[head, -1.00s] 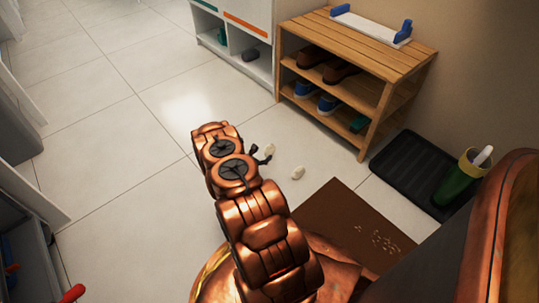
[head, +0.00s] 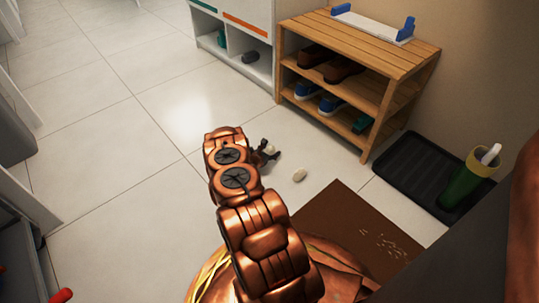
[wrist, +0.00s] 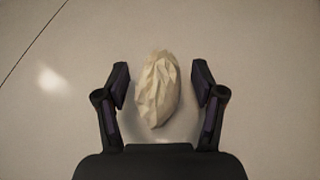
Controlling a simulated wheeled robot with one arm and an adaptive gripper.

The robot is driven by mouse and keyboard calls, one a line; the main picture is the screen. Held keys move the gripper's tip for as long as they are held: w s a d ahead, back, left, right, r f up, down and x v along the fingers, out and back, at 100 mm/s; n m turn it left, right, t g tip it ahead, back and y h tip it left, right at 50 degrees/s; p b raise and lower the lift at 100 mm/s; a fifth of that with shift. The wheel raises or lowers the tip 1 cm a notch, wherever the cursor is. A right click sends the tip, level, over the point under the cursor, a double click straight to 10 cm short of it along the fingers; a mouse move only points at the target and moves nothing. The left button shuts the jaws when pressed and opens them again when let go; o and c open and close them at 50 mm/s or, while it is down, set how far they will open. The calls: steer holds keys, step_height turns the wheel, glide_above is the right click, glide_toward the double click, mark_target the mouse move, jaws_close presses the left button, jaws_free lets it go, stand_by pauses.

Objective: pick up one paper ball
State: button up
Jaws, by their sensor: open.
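A crumpled cream paper ball (wrist: 157,90) lies on the tiled floor between the two fingers of my gripper (wrist: 161,84) in the wrist view. The fingers are open, with a gap on each side of the ball. In the head view my gripper (head: 267,153) is small and mostly hidden behind my copper arm; part of a pale ball (head: 271,148) shows beside it. A second paper ball (head: 299,175) lies on the floor a little to the right, near the brown mat.
A wooden shoe rack (head: 365,60) with shoes stands at the back right, next to a white cabinet (head: 235,45). A brown mat (head: 345,220) and a black tray (head: 425,170) lie at the right.

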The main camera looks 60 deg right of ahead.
steer(key=c, duration=0.9)
steer(key=shift+c, duration=0.2)
